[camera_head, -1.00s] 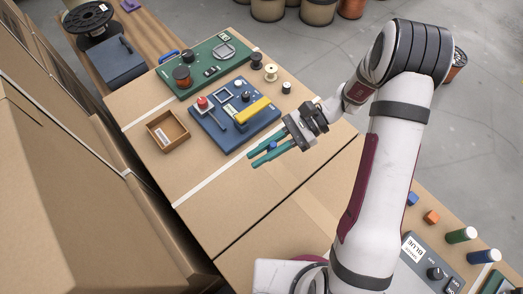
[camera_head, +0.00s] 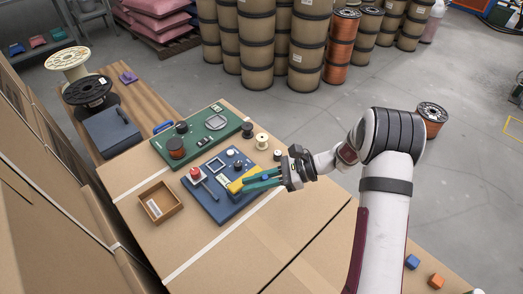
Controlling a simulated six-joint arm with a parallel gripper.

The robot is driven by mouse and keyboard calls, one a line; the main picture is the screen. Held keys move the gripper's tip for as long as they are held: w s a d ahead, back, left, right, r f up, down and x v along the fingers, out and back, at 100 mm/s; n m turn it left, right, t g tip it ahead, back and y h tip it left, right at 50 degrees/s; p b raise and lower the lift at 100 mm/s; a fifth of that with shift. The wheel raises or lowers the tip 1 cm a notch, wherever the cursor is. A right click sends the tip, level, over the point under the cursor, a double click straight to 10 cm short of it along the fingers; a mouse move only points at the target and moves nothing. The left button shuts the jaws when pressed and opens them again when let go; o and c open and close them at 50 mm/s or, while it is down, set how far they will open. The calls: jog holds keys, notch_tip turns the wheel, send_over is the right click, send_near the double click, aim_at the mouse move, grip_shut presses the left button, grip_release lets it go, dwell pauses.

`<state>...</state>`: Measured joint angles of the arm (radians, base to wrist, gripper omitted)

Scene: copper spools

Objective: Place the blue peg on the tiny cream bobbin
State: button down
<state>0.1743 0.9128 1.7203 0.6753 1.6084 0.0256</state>
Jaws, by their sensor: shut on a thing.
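The tiny cream bobbin (camera_head: 262,141) stands on the cardboard-brown table top, right of the green board. My gripper (camera_head: 248,181), with teal fingers, is over the right side of the blue board (camera_head: 224,205), in front of and slightly left of the bobbin. It is shut on the blue peg (camera_head: 264,177), of which only a small part shows between the fingers. The peg is apart from the bobbin. The fingers overlap the yellow handle-like part (camera_head: 236,187) in the picture; I cannot tell their height above it.
A small dark spool (camera_head: 277,155) stands near the bobbin. A red knob (camera_head: 195,173) rises from the blue board. An open brown tray (camera_head: 160,206) lies left.

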jog(key=w+d+r+m+t+h, duration=0.2)
jog(key=w+d+m+t, duration=0.15)
jog(key=w, duration=0.45)
jog(key=w+d+r+m+t+h, duration=0.2)
jog(key=w+d+m+t, duration=0.1)
jog(key=w+m+t, duration=0.3)
jog(key=w+d+r+m+t+h, duration=0.1)
jog(key=w+d+m+t+h, duration=0.2)
jog(key=w, duration=0.6)
send_over(262, 138)
jog(key=w+a, duration=0.1)
jog(key=w, duration=0.2)
notch_tip(262, 138, down, 6)
jog(key=shift+y, duration=0.4)
jog(key=shift+s+a+f, duration=0.1)
jog(key=shift+a+f, duration=0.05)
jog(key=shift+f, duration=0.95)
jog(key=shift+s+a+f, duration=0.1)
jog(key=shift+a+f, duration=0.05)
jog(key=shift+f, duration=0.95)
jog(key=c, duration=0.8)
grip_release()
jog(key=shift+f, duration=0.1)
jog(key=shift+c, duration=0.2)
